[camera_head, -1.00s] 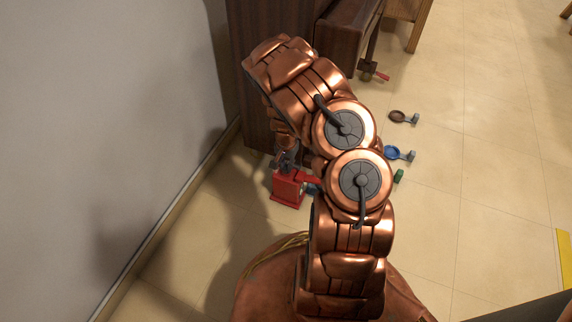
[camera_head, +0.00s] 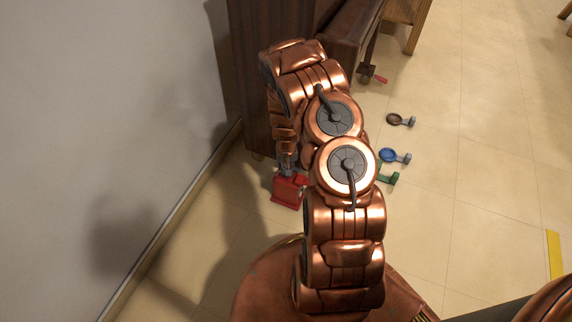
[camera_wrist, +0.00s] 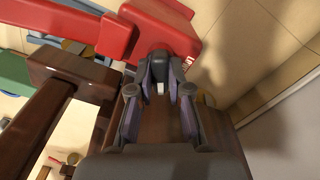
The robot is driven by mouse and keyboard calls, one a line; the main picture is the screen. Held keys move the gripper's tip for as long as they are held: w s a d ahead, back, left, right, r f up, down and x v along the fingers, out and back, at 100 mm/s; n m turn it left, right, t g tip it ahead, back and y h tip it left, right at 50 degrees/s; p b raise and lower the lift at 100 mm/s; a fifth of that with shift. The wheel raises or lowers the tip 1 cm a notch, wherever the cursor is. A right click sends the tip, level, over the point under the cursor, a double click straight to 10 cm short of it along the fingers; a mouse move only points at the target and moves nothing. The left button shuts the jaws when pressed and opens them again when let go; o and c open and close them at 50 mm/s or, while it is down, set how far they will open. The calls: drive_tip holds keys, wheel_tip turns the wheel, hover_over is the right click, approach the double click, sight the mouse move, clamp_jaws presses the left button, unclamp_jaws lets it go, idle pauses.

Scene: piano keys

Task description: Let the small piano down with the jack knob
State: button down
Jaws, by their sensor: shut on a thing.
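The small piano (camera_head: 243,70) is a dark brown wooden upright by the wall in the head view, partly hidden by my arm. The red jack (camera_head: 289,190) stands on the floor at its near end; it also shows at the top of the wrist view (camera_wrist: 184,33), with a red bar reaching left. My gripper (camera_wrist: 160,80) is over the jack's body, its fingers closed together on the jack knob, which they almost wholly hide. In the head view my gripper (camera_head: 288,163) is just above the jack, partly covered by my arm.
A blue jack (camera_head: 392,156), a green jack (camera_head: 388,175) and a brown round-topped one (camera_head: 398,119) are on the floor to the right. A wall (camera_head: 110,110) is close on the left. Open tiled floor (camera_head: 480,150) lies to the right.

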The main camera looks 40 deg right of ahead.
drive_tip(key=n+p, duration=0.2)
drive_tip(key=n, duration=0.1)
drive_tip(key=n+p, duration=0.3)
drive_tip(key=shift+d+r+n, duration=0.1)
drive_tip(key=shift+r+n, duration=0.1)
drive_tip(key=shift+n, duration=0.1)
drive_tip(key=n+p, duration=0.1)
drive_tip(key=n, duration=0.3)
drive_tip(key=shift+f+n+p, duration=0.2)
drive_tip(key=shift+n+p, duration=0.15)
drive_tip(key=shift+n, duration=0.05)
drive_tip(key=c, duration=1.1)
unclamp_jaws()
wheel_tip(320, 180, up, 12)
